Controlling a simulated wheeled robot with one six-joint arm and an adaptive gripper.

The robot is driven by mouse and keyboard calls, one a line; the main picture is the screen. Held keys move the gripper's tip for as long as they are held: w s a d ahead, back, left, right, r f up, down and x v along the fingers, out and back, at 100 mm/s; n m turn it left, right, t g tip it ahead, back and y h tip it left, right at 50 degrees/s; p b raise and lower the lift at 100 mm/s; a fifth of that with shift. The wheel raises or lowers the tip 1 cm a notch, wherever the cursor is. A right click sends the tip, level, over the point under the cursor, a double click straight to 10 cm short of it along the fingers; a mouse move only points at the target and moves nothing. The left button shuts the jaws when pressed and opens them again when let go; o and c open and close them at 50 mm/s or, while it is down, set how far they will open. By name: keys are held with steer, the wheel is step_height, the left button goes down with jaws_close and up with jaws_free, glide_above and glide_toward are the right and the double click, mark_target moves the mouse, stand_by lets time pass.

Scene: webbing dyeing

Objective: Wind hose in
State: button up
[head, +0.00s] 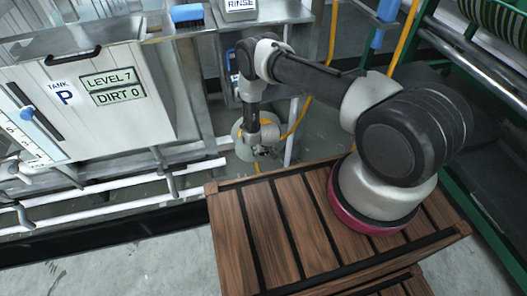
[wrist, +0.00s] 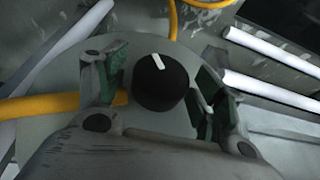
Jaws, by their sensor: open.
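A yellow hose (head: 404,38) runs down at the top of the head view, with more of it beside the tank stand. In the wrist view the hose (wrist: 60,105) comes in from the left, and a curved length passes the top. A round grey-green disc (wrist: 150,45) lies below my gripper, with a black knob (wrist: 162,84) bearing a white mark. My gripper (head: 262,151) points down over the disc. In the wrist view its green-padded fingers are open, one on each side of the knob. I cannot tell whether either finger touches it.
Tank P (head: 125,100), with signs reading LEVEL 7 and DIRT 0, stands at left. White pipes (head: 120,193) run below it. A RINSE label (head: 240,5) is at the top. A slatted wooden platform (head: 250,235) lies under my arm's base, and a green-framed rack (head: 497,22) stands at right.

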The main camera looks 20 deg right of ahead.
steer(key=c, duration=1)
steer(key=shift+y, duration=0.4)
steer(key=shift+d+y, duration=0.15)
steer(key=shift+y, duration=0.55)
steer(key=m+y, duration=0.1)
steer(key=y, duration=0.2)
steer(key=shift+d+f+y, duration=0.1)
steer(key=shift+d+y, duration=0.05)
steer(key=shift+y, duration=0.25)
steer(key=m+y, duration=0.1)
steer(key=y, duration=0.2)
steer(key=shift+t, duration=0.4)
steer(key=shift+f+m+t+y, duration=0.1)
steer(key=shift+m+t+y, duration=0.35)
steer(key=shift+y, duration=1.55)
